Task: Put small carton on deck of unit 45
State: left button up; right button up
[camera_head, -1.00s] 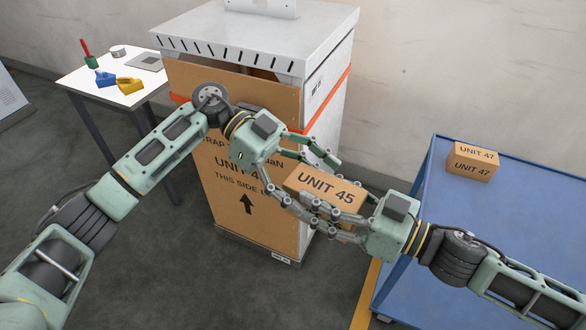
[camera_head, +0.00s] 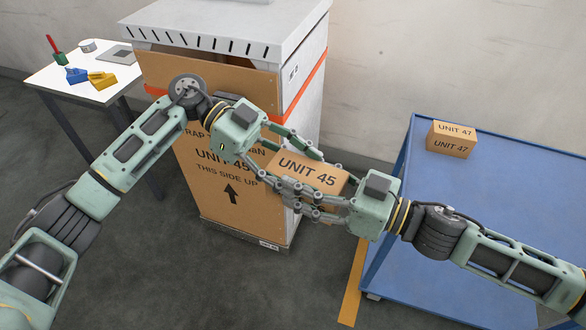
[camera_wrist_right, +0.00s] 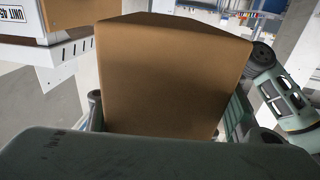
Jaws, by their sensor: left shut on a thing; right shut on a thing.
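The small carton (camera_head: 306,172), brown and marked UNIT 45, is held in the air between my two grippers in the head view. My left gripper (camera_head: 292,160) is shut on it from the left and my right gripper (camera_head: 308,192) from the right. Fingers hide parts of its sides. In the right wrist view the carton (camera_wrist_right: 170,75) fills the middle. The tall unit (camera_head: 235,195), marked UNIT 45 with an up arrow, stands behind the left arm, with a grey slotted top deck (camera_head: 222,28). My left arm hides part of its front.
A blue cart (camera_head: 480,240) at the right carries a carton marked UNIT 47 (camera_head: 452,142). A white side table (camera_head: 60,82) at the left holds small tools. A yellow floor line (camera_head: 352,290) runs beside the cart. Grey floor lies open in front of the unit.

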jog(key=o, duration=1.6)
